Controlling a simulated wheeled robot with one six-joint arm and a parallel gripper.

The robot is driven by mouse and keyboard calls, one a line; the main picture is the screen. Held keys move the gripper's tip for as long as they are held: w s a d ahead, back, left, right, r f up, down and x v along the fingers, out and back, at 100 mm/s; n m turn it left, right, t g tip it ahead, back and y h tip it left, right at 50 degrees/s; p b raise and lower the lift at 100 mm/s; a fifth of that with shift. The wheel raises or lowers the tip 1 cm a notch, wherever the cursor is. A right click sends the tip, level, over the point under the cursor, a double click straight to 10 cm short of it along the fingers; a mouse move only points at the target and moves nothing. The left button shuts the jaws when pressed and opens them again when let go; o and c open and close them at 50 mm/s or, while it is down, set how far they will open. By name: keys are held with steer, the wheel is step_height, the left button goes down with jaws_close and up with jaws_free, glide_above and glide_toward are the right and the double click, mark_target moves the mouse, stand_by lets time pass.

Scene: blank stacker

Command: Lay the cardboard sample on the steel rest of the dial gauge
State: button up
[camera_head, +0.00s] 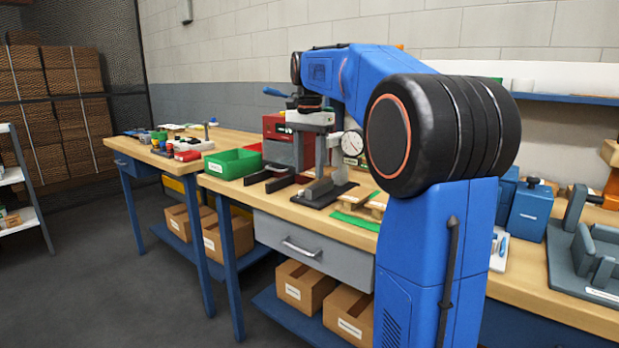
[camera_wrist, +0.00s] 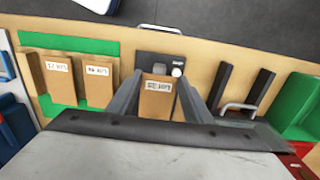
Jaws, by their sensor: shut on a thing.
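The cardboard sample (camera_wrist: 155,103), a brown piece with a white label, is between the two grey fingers of my gripper (camera_wrist: 160,86) in the wrist view. The gripper is shut on it. Just beyond the sample lies a dark base plate (camera_wrist: 147,66) with small grey round parts. I cannot tell for sure which of them is the steel rest, or how high the sample is above it. In the head view the dial gauge (camera_head: 351,143) has a white round face and stands above a dark base (camera_head: 316,197). The sample in my gripper is not clear there.
Two more labelled cardboard pieces (camera_wrist: 60,79) (camera_wrist: 97,83) lie on a green mat (camera_wrist: 118,47) to the left in the wrist view. A drawer (camera_head: 305,251) is under the bench front.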

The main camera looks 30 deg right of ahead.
mark_target(309, 175)
steer(key=shift+f, duration=1.7)
steer(key=shift+f, duration=0.1)
steer(key=o, duration=1.1)
step_height(309, 175, up, 12)
steer(key=shift+r, duration=0.1)
steer(key=s+a+f+n+t, duration=0.1)
steer(key=s+a+f+n, duration=0.4)
steer(key=s, duration=0.3)
steer(key=s+a+f+n+t, duration=0.1)
steer(key=s+a+f+n, duration=0.1)
steer(key=s+a+f, duration=0.5)
steer(key=s+a+f+n+t, duration=0.1)
steer(key=s+f+n, duration=0.1)
steer(key=s+f, duration=0.3)
steer(key=s+a+f+n+t, duration=0.1)
steer(key=s+f+n, duration=0.1)
steer(key=s+f, duration=0.3)
steer(key=s+a+f+n, duration=0.1)
steer(key=s+f+n, duration=0.2)
steer(key=f, duration=0.7)
steer(key=shift+s+a+t, duration=0.2)
steer(key=shift+s, duration=0.4)
steer(key=shift+s+a+t, duration=0.2)
steer(key=shift+s, duration=0.35)
